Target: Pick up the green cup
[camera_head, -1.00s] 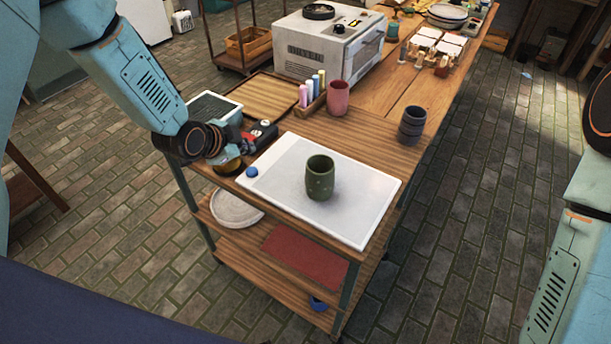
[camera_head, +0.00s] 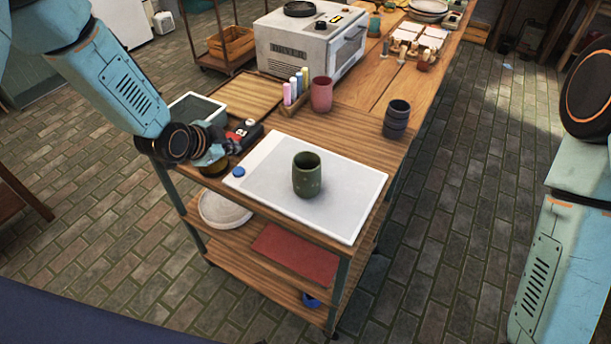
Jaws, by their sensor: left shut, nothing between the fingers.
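The green cup (camera_head: 307,176) stands upright on a white board (camera_head: 352,195) on the wooden table. My left gripper (camera_head: 250,130) is at the left edge of the table, beyond the board's left corner and apart from the cup. It is shut and holds nothing. My right arm shows at the right edge, but its gripper is out of view.
A blue knob-like piece (camera_head: 239,171) is on the board's left corner. A pink cup (camera_head: 321,95), a dark ribbed cup (camera_head: 396,119) and a wooden tray (camera_head: 247,93) stand behind the board. A white oven-like box (camera_head: 305,50) is farther back.

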